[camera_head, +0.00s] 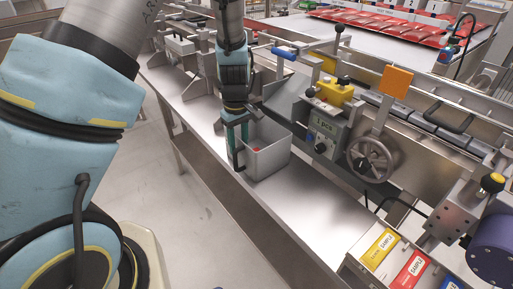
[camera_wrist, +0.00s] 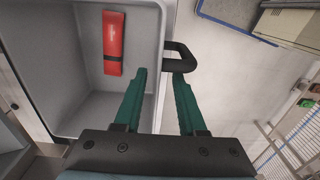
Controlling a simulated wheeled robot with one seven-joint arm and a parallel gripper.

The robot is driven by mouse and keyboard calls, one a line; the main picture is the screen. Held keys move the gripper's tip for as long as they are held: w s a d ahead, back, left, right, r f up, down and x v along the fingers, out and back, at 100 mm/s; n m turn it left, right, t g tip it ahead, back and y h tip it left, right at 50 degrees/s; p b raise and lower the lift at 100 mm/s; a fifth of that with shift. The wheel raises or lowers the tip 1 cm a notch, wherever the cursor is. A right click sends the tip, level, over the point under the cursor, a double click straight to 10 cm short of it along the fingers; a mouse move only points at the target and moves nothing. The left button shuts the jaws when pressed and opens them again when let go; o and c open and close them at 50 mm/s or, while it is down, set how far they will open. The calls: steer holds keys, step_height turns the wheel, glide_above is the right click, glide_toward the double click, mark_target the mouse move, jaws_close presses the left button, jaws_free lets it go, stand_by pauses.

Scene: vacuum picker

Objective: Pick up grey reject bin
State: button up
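The grey reject bin (camera_head: 266,158) stands on the steel bench, below and beside my gripper in the head view. In the wrist view its interior (camera_wrist: 60,95) fills the left side, with a red packet (camera_wrist: 114,43) lying inside. A black handle (camera_wrist: 181,57) sticks out from the bin's wall. My gripper (camera_wrist: 160,78) has two green fingers, spread apart, one on the bin's wall side and one outside it. The handle is just ahead of the fingertips and shows no finger closed on it. In the head view my gripper (camera_head: 236,130) is at the bin's near left side.
The steel bench (camera_head: 325,222) is clear to the right of the bin. A control box with a yellow top (camera_head: 335,92) and a handwheel (camera_head: 370,159) stand behind it. Coloured sample trays (camera_head: 395,262) sit at the lower right. Open floor (camera_head: 185,215) lies in front of the bench.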

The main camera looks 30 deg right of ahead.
mark_target(240, 155)
steer(key=shift+w+d+f+p, duration=0.15)
steer(key=shift+f+p, duration=0.55)
steer(key=shift+f, duration=1.9)
steer(key=shift+c, duration=0.2)
jaws_close()
